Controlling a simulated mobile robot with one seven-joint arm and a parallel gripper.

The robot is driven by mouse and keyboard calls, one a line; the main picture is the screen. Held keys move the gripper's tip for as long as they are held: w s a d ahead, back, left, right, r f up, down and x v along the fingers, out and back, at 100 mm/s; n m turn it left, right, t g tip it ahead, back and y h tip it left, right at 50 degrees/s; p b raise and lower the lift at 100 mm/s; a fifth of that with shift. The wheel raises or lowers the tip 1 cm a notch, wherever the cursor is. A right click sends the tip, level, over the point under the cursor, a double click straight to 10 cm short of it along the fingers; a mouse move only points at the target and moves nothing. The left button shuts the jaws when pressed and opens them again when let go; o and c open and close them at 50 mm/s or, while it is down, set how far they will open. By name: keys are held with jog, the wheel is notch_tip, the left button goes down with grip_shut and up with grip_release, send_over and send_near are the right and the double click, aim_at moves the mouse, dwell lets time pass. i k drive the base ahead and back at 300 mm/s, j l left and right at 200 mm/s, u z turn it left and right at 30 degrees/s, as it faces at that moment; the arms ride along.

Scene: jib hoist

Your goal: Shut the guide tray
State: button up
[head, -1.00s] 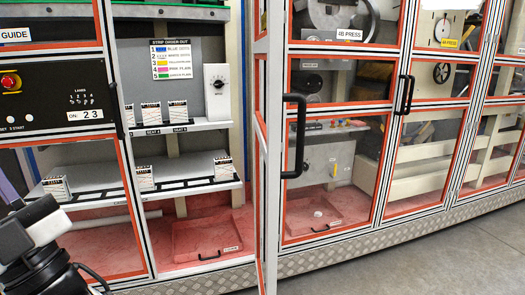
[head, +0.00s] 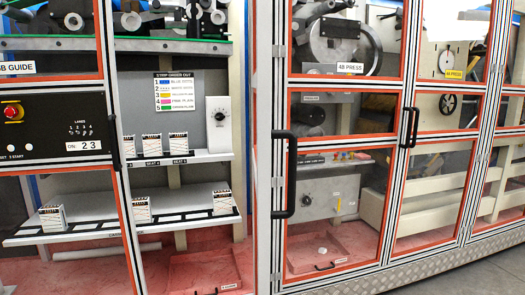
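A shallow red tray (head: 205,271) with a black handle lies low in the open bay under the 4B GUIDE sign (head: 18,69). Its small front label is too blurred to read. The picture's lower edge cuts close to its front, and I cannot tell how far it is pulled out. A similar tray (head: 318,256) with a dark handle sits behind glass at the bottom of the 4B PRESS bay. My gripper is not in view.
Two shelves (head: 190,230) hold several small striped blocks. A control panel (head: 55,125) is at left. Grey floor (head: 480,275) is clear at lower right.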

aim_at(214, 271)
jog(key=i+l+u, duration=0.15)
jog(key=l, duration=0.3)
jog(key=l+u, duration=0.2)
jog(key=l, duration=0.3)
jog(key=i+l+u, duration=0.15)
jog(key=l, duration=0.35)
jog(key=i+j+z, duration=0.2)
jog(key=j, duration=1.25)
jog(key=i+j+z, duration=0.2)
jog(key=j, duration=1.3)
jog(key=i+j+z, duration=0.25)
jog(key=j, duration=1.3)
jog(key=k+l, duration=0.05)
jog(key=k, duration=0.05)
